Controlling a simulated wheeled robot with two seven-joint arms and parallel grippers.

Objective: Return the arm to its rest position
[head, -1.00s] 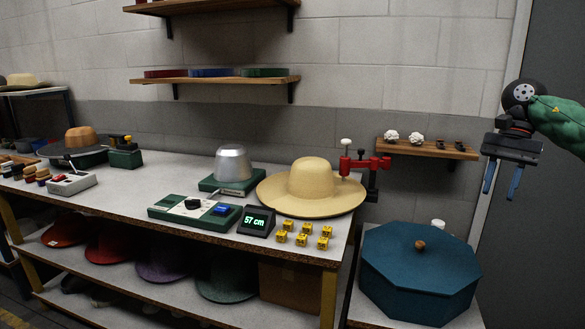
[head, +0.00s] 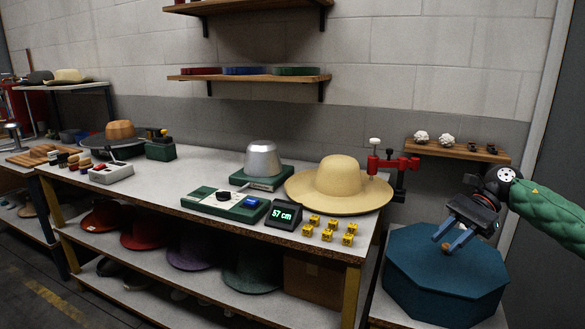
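My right gripper (head: 443,244) comes in from the right on a green-sleeved arm. My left gripper is not in view.
A grey-white worktable (head: 215,235) carries a straw hat (head: 340,180), a metal hat block (head: 262,160), a "57 cm" display (head: 283,214) and several yellow blocks (head: 330,229). A red clamp (head: 393,164) stands at its right end. A small wooden shelf (head: 455,151) is above the box.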

